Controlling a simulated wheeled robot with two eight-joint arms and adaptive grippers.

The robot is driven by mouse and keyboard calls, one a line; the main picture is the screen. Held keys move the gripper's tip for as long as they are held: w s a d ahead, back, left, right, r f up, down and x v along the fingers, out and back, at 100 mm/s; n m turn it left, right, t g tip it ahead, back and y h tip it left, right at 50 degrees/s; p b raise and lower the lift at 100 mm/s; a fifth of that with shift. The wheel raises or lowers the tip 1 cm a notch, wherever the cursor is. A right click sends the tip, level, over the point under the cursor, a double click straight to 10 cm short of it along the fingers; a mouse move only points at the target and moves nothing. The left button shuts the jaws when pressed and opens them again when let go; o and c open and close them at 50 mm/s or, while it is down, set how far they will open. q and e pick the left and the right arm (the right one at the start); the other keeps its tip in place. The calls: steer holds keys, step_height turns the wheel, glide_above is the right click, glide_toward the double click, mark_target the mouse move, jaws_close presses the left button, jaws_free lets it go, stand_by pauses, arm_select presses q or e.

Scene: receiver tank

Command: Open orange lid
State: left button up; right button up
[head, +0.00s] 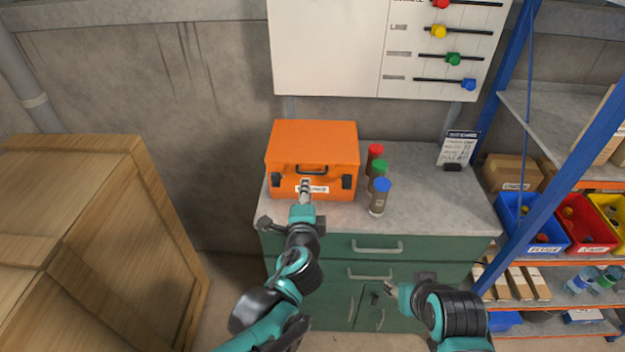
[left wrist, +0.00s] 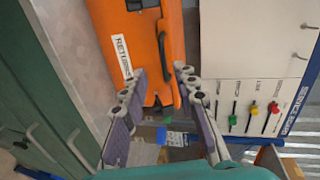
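An orange case (head: 312,145) with a closed orange lid stands on the grey top of a green cabinet. Its front has a dark handle (head: 311,169), two black latches and a white label. My left gripper (head: 305,182) is in front of the case, at the label below the handle. In the left wrist view the case (left wrist: 140,30) fills the top, and my left gripper (left wrist: 160,72) is open with its fingers apart and nothing between them. Contact with the case cannot be told. My right gripper (head: 389,287) is low before the cabinet drawers; its finger opening is unclear.
Bottles with red (head: 375,150), green (head: 379,166) and blue (head: 381,185) caps stand just right of the case. A small sign (head: 458,147) is at the back right. A wooden crate (head: 90,230) is at left, a blue shelf rack (head: 520,150) at right.

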arm_select(q)
steer(key=shift+m, duration=0.4)
steer(key=shift+d+b+x, duration=0.2)
steer(key=shift+b+x, duration=0.25)
steer(key=shift+x, duration=0.9)
steer(key=shift+d+b+x, duration=0.25)
steer(key=shift+b+x, duration=0.15)
steer(key=shift+x, duration=0.95)
steer(key=shift+d+b+x, duration=0.2)
steer(key=shift+b+x, duration=0.25)
steer(key=shift+x, duration=0.85)
steer(key=shift+r, duration=0.15)
jaws_close()
